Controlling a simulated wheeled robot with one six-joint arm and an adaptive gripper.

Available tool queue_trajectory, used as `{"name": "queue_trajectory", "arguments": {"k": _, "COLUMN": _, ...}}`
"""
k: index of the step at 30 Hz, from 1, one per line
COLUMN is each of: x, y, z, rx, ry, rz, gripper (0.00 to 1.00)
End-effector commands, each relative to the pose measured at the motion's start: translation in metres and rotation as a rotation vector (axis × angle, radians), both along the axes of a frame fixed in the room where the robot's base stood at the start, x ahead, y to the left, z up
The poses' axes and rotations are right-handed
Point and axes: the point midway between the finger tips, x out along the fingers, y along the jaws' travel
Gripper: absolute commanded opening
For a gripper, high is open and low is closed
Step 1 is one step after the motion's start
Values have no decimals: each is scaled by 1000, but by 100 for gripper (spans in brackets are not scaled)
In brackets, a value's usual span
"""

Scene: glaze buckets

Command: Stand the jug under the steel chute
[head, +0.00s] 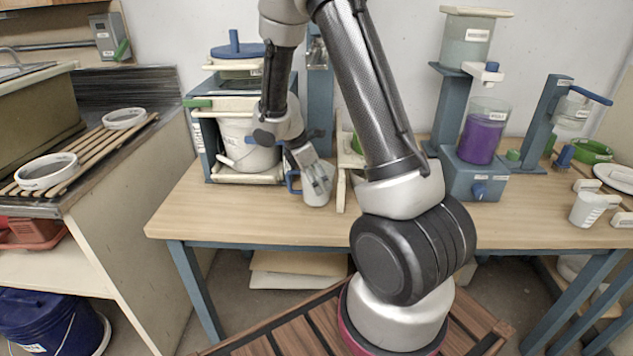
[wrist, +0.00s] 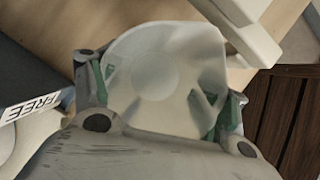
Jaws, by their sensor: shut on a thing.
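The jug (head: 316,199) is a white vessel with a blue handle on its left side, at the front middle of the workbench in the head view. My gripper (head: 316,176) reaches down to it and is shut on it. In the wrist view the pale jug (wrist: 160,72) fills the space between the fingers, with green pads at both sides. Whether its base touches the bench cannot be told. A grey metal piece that looks like the steel chute (head: 317,50) is on a blue post behind my arm, partly hidden.
Left of the jug, a blue frame holds a white bucket (head: 244,150). A pale upright board (head: 341,190) stands close to the jug's right. Further right is a dispenser with purple liquid (head: 484,135). Bare bench (head: 235,222) lies in front and left.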

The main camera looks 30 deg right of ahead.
Motion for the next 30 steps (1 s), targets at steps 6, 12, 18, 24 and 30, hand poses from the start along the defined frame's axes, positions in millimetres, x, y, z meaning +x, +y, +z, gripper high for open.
{"name": "queue_trajectory", "arguments": {"k": 6, "x": 0, "y": 0, "z": -9, "rx": 1, "ry": -2, "rz": -1, "gripper": 49}}
{"name": "queue_trajectory", "arguments": {"k": 12, "x": 0, "y": 0, "z": -10, "rx": 0, "ry": -1, "rz": -2, "gripper": 49}}
{"name": "queue_trajectory", "arguments": {"k": 18, "x": 0, "y": 0, "z": -11, "rx": 1, "ry": -2, "rz": -1, "gripper": 97}}
{"name": "queue_trajectory", "arguments": {"k": 24, "x": 0, "y": 0, "z": -11, "rx": 1, "ry": -2, "rz": -1, "gripper": 97}}
{"name": "queue_trajectory", "arguments": {"k": 30, "x": 1, "y": 1, "z": -6, "rx": 0, "ry": -4, "rz": -1, "gripper": 97}}
